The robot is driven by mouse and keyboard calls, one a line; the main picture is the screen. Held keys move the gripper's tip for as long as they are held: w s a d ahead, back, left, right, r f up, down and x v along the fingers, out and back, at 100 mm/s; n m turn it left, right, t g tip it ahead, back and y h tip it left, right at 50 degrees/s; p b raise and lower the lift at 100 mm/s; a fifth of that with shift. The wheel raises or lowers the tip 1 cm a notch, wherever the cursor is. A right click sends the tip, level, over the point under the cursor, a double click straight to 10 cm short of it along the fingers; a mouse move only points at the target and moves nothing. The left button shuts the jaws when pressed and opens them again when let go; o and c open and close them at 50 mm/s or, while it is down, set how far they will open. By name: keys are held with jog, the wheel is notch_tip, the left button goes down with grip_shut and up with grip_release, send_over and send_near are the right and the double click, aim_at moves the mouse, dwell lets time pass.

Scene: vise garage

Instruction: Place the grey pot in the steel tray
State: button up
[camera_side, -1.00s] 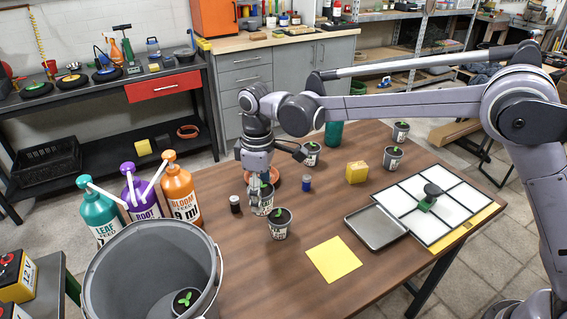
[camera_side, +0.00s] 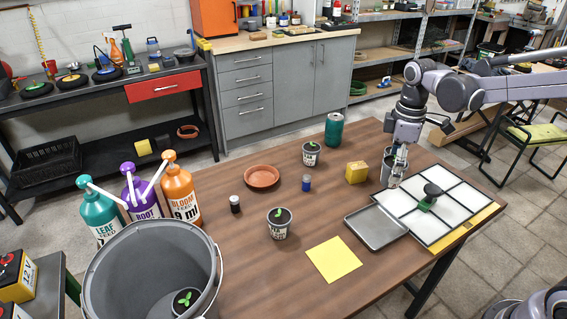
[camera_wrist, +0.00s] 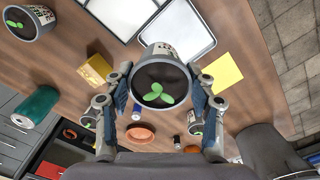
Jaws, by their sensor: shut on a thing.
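My gripper (camera_side: 398,170) is at the right of the table in the side view, beside the left edge of the white panel and behind the steel tray (camera_side: 377,243). In the wrist view my gripper (camera_wrist: 160,107) is shut on a grey pot (camera_wrist: 160,77) with dark soil and a green seedling. The pot sits between the two fingers. In the side view a grey pot (camera_side: 386,166) shows partly behind the fingers; I cannot tell if it is the held one. The steel tray is empty and also shows in the wrist view (camera_wrist: 183,42), beyond the held pot.
Other potted seedlings stand at the front (camera_side: 280,226), at the back (camera_side: 311,155) and at the wrist view's upper left (camera_wrist: 28,20). A yellow box (camera_side: 356,173) and a white gridded panel (camera_side: 405,205) with a green-and-black tool (camera_side: 428,197) flank the tray. A yellow sheet (camera_side: 334,260) lies flat.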

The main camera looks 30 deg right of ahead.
jog(key=s+d, duration=0.6)
jog(key=s, duration=0.2)
send_over(376, 227)
notch_tip(376, 227, down, 8)
jog(key=shift+f, duration=2)
jog(key=shift+f, duration=0.15)
jog(key=o, duration=1.2)
jog(key=shift+o, duration=0.2)
notch_tip(376, 227, up, 12)
jog(key=s+a+r+m+t, duration=0.2)
jog(key=s+r+m+t, duration=0.1)
jog(key=s+m+t, duration=0.4)
jog(key=shift+s+m, duration=0.8)
jog(key=shift+m, duration=0.3)
